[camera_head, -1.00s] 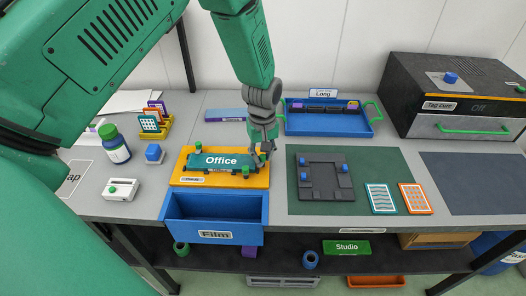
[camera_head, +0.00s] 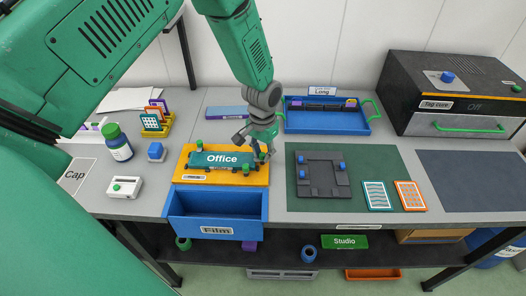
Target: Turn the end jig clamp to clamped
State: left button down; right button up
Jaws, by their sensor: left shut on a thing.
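The orange jig base (camera_head: 253,179) sits on the bench behind the blue Film drawer, with the teal Office plate (camera_head: 220,159) lying on it. Green-topped clamps stand around the plate, one at the back left (camera_head: 199,144) and one at the front right (camera_head: 246,169). The end jig clamp (camera_head: 262,157) is at the plate's right end, largely hidden by my left gripper (camera_head: 262,152). That gripper reaches down from above and is shut on the end clamp. Its fingers hide which way the clamp points. My right gripper is out of view.
A dark fixture (camera_head: 322,178) with blue knobs lies on the green mat (camera_head: 378,164) to the right. A blue tray (camera_head: 325,127) stands behind. A bottle (camera_head: 119,147) and a white box (camera_head: 125,187) stand at left. The open Film drawer (camera_head: 218,215) juts out in front.

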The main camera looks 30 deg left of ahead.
aim_at(262, 153)
pick_arm(q)
jog(key=shift+w+m, duration=0.15)
jog(key=shift+m, duration=1.05)
jog(key=shift+r, duration=0.1)
jog(key=c, duration=1.5)
grip_release()
jog(key=shift+o, duration=0.2)
notch_tip(262, 153, up, 12)
jog(key=shift+a, duration=0.1)
